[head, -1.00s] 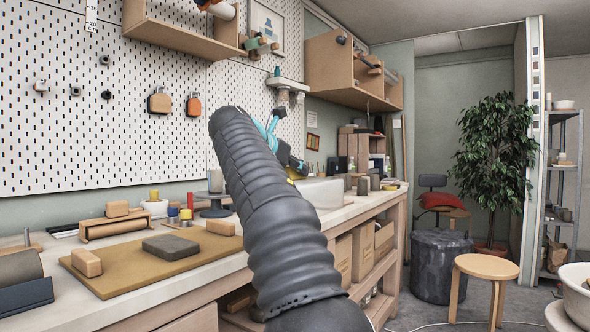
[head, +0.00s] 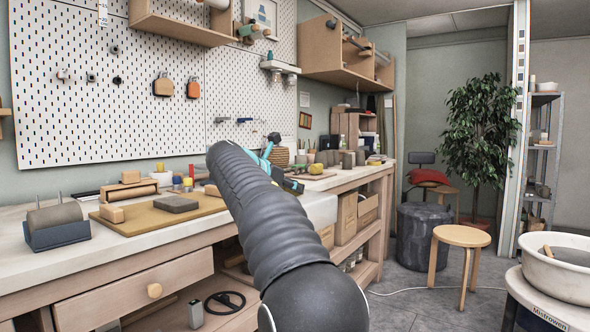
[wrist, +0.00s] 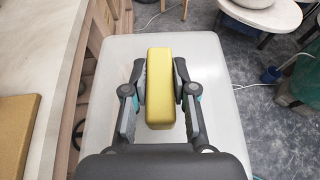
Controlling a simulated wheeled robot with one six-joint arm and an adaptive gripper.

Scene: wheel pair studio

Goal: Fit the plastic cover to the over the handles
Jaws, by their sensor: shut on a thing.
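The plastic cover (wrist: 215,120) is a pale translucent panel with rounded corners. It lies beneath my gripper (wrist: 160,82) in the wrist view. A yellow block-shaped grip (wrist: 160,60) stands over its middle, and both fingers are shut on its sides. I cannot see how the grip joins the cover. In the head view, part of the cover (head: 320,207) shows beside the bench front, right of my arm, seemingly held off the floor. My arm hides most of my gripper there. I cannot make out the handles with certainty.
The wooden bench (head: 110,258) carries a tan board (head: 150,220) with blocks and a blue stand (head: 58,236). A round stool (head: 462,237), a dark bin (head: 424,240) and a white basin (head: 560,282) stand to the right. Grey floor between them is open.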

